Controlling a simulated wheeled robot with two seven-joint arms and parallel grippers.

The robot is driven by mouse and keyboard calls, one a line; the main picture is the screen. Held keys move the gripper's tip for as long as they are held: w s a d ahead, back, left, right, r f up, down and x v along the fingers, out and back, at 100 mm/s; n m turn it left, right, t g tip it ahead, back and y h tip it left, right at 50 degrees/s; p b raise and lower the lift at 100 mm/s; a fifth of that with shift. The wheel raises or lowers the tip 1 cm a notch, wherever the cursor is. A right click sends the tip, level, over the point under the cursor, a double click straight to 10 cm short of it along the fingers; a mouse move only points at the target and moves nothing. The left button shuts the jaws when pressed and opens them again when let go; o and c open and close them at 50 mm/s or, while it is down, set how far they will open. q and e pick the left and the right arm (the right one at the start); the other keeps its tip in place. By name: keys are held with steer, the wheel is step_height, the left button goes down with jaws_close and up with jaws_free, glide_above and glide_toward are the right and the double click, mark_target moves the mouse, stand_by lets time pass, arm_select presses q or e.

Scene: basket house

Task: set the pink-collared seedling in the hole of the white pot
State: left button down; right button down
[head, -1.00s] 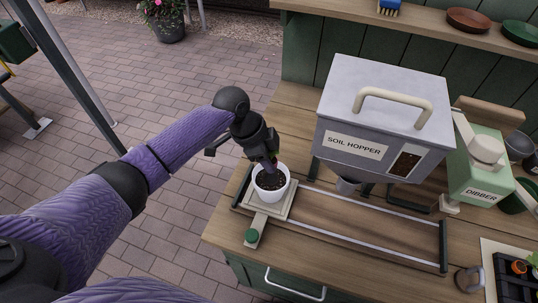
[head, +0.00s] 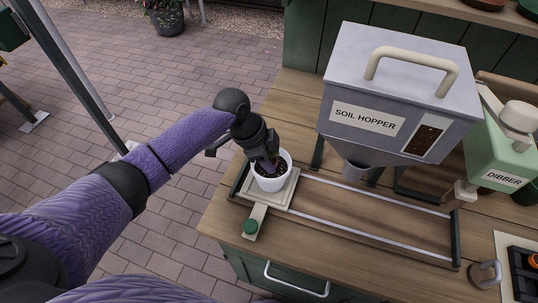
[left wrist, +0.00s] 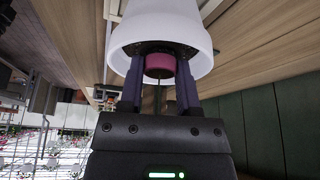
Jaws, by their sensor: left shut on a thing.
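The white pot (head: 270,183) stands upright on a pale square carrier at the left end of the rail track, with dark soil inside. My left gripper (head: 270,164) points down at the pot's mouth and hides part of the soil. In the left wrist view the gripper (left wrist: 160,80) is shut on the seedling's pink collar (left wrist: 160,66), between both fingers. The collar is at the mouth of the pot (left wrist: 160,25). The hole is hidden, and I cannot tell whether the collar sits in it. The seedling's leaves are not clear. My right gripper is not in view.
The grey soil hopper (head: 395,95) stands just right of the pot, behind the rails (head: 370,226). A green dibber (head: 497,150) stands farther right. A green-knobbed lever (head: 250,227) sticks out in front of the carrier. A dark tray (head: 525,270) lies at the right edge.

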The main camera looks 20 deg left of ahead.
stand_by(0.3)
arm_select(q)
steer(key=shift+c, duration=1.2)
jaws_free()
steer(key=p+v, duration=0.2)
steer(key=v, duration=0.8)
